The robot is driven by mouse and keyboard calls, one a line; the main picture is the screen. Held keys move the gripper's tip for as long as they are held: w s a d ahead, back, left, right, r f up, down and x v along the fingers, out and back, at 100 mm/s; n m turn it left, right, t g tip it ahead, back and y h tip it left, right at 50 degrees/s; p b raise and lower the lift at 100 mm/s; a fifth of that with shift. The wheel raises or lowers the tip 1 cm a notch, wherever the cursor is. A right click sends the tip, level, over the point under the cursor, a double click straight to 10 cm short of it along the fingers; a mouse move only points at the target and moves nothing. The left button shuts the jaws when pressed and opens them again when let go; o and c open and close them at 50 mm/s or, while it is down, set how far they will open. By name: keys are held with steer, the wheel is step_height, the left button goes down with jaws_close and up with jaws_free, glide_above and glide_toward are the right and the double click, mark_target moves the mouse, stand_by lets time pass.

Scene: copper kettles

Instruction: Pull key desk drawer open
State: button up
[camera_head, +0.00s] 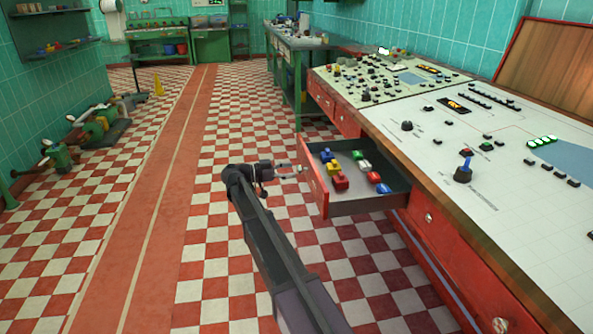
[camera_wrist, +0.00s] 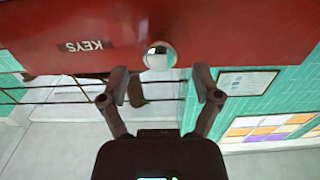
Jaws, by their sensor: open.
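The red key desk drawer (camera_head: 314,190) stands pulled out from the desk in the head view, its dark inside showing. Several small red, yellow, blue, white and green objects lie in it.
The control desk (camera_head: 500,170) runs along the right, with knobs, buttons and a blue-topped lever (camera_head: 464,170). A green workbench (camera_head: 300,45) stands beyond. Checkered floor (camera_head: 225,130) left of the drawer is clear. Green machinery (camera_head: 95,128) stands by the left wall.

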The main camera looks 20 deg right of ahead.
steer(key=a, duration=0.8)
steer(key=shift+w+a, duration=0.3)
steer(key=shift+a, duration=0.05)
steer(key=s+d+f+n+y, duration=0.4)
steer(key=s+f+n, duration=0.15)
steer(key=s, duration=0.25)
steer(key=s+d+f+n+y, duration=0.4)
steer(key=s+f+n, duration=0.1)
steer(key=s+f, duration=0.2)
steer(key=s+a+f+n+t+y, duration=0.1)
steer(key=s+a+f+n+y, duration=0.15)
steer(key=s+n+y, duration=0.4)
steer(key=s+a+f+n+t+y, duration=0.1)
steer(key=s+a+f+n+y, duration=0.2)
steer(key=s, duration=0.7)
step_height(320, 180, up, 35)
steer(key=d+m+p, duration=0.1)
steer(key=p, duration=3.4)
steer(key=shift+w+f, duration=0.15)
steer(key=shift+y, duration=0.25)
